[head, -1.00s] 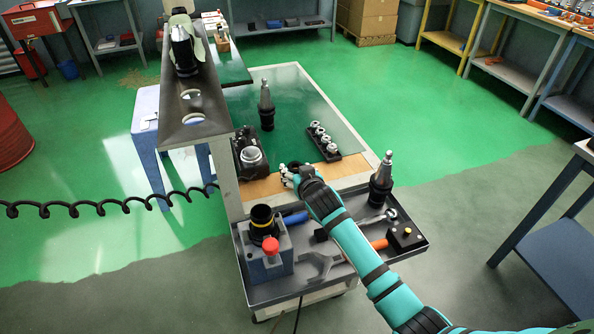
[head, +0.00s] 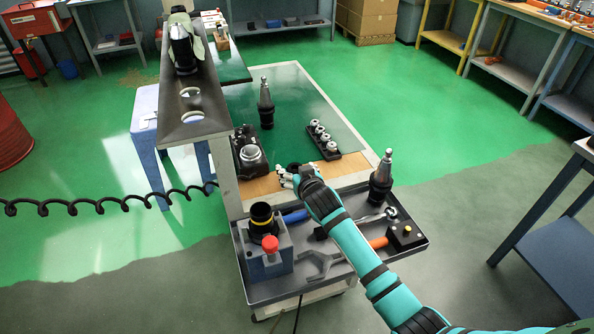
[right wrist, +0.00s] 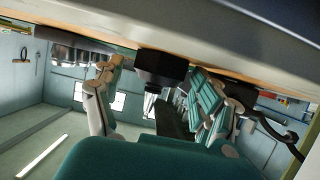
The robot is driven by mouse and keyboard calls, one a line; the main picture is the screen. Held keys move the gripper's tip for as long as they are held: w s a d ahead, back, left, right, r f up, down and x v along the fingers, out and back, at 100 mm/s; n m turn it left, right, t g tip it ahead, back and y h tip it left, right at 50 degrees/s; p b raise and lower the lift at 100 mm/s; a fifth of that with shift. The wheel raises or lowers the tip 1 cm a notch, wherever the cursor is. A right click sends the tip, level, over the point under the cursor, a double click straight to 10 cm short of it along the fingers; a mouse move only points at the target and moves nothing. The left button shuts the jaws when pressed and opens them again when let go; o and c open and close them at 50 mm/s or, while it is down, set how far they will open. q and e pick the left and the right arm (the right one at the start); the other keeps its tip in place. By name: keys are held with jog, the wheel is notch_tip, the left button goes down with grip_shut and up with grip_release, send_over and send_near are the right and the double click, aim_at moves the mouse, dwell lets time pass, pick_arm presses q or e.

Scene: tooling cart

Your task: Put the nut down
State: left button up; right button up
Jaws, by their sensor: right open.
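A dark nut (right wrist: 160,66) sits on the wooden strip of the cart top, seen upside down in the right wrist view. In the head view a dark round top (head: 293,167), apparently the same nut, shows just behind my right gripper (head: 285,178). In the right wrist view the fingers of my right gripper (right wrist: 154,80) are spread apart, one on each side of the nut, with visible gaps. The hand partly hides the nut in the head view. My left gripper is not in view.
A rack with several small holders (head: 325,142) stands right of the hand. A black vise-like block (head: 249,154) is to its left. Tool holders stand on the green mat (head: 266,103) and at the tray corner (head: 381,178). The front tray (head: 345,273) holds tools.

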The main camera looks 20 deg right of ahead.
jog(key=shift+s+f, duration=0.15)
jog(key=shift+f, duration=0.35)
jog(key=shift+r, duration=0.2)
jog(key=shift+r+p, duration=0.5)
jog(key=shift+r, duration=0.15)
jog(key=v, duration=1.2)
jog(key=shift+r+b, duration=0.15)
jog(key=shift+b, duration=0.25)
